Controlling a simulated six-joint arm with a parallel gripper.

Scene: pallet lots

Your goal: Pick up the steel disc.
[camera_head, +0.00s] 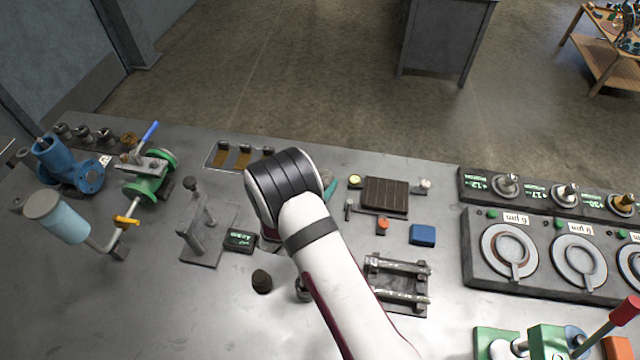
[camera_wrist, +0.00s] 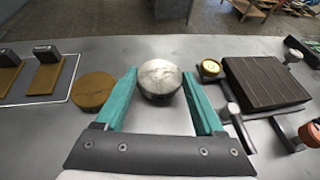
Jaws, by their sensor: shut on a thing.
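The steel disc (camera_wrist: 159,78) is a round, shiny silver piece in the wrist view. It sits between the tips of the two teal fingers of my gripper (camera_wrist: 160,98), which are shut on it from its left and right sides. I cannot tell whether the disc is resting on the bench or just above it. In the head view my arm's wrist hides the disc, and only a bit of a teal finger (camera_head: 329,186) shows.
A brown disc (camera_wrist: 93,90) lies just left of the left finger. To the right are a yellow-topped knob (camera_wrist: 210,68) and a dark ribbed block (camera_wrist: 265,84); the block also shows in the head view (camera_head: 385,194). A blue block (camera_head: 422,235) and metal rails (camera_head: 398,282) are nearby.

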